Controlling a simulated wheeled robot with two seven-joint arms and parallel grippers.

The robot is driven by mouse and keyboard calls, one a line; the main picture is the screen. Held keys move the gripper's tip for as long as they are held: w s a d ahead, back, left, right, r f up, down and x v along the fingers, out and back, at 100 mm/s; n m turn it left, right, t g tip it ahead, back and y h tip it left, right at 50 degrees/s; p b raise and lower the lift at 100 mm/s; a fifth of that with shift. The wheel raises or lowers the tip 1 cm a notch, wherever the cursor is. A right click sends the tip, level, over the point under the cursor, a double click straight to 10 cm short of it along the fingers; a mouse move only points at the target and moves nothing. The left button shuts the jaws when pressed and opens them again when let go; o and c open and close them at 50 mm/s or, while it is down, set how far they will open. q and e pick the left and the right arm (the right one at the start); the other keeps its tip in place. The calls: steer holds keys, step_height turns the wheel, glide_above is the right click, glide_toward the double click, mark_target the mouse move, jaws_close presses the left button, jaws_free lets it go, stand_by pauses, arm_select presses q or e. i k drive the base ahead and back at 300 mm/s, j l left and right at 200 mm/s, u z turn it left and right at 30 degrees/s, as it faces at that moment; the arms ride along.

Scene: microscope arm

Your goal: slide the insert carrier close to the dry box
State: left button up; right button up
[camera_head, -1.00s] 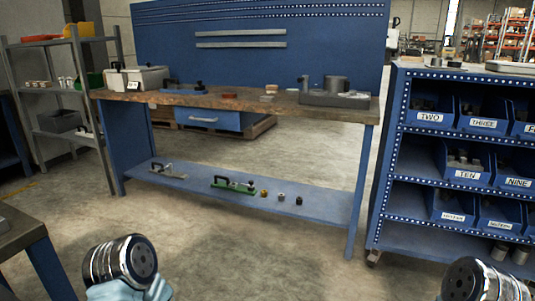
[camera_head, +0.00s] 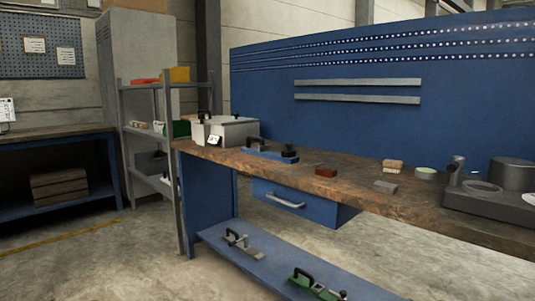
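A light grey box (camera_head: 229,131) with dark fittings on top and a small label on its front stands at the left end of the wooden bench top; it looks like the dry box. Just right of it, with a small gap, lies a low blue piece (camera_head: 268,155) with a black handle and a dark round knob; it may be the insert carrier, but I cannot be sure. Similar handled pieces, one grey (camera_head: 242,243) and one green (camera_head: 316,286), sit on the lower shelf. Neither gripper is in view.
The workbench top (camera_head: 330,206) also holds a reddish-brown block (camera_head: 326,171), small pale blocks (camera_head: 392,166), a green-topped round piece (camera_head: 426,173) and a dark grey apparatus (camera_head: 497,188) at right. A metal rack (camera_head: 183,215) stands beyond the left end. Floor at left is open.

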mark_target(262, 150)
steer(key=z, duration=0.35)
steer(key=i+j+z, duration=0.15)
steer(key=z, duration=0.2)
steer(key=i+j+z, duration=0.15)
steer(key=j+z, duration=0.25)
steer(key=i+j+z, duration=0.1)
steer(key=j+z, duration=0.25)
steer(key=l, duration=0.1)
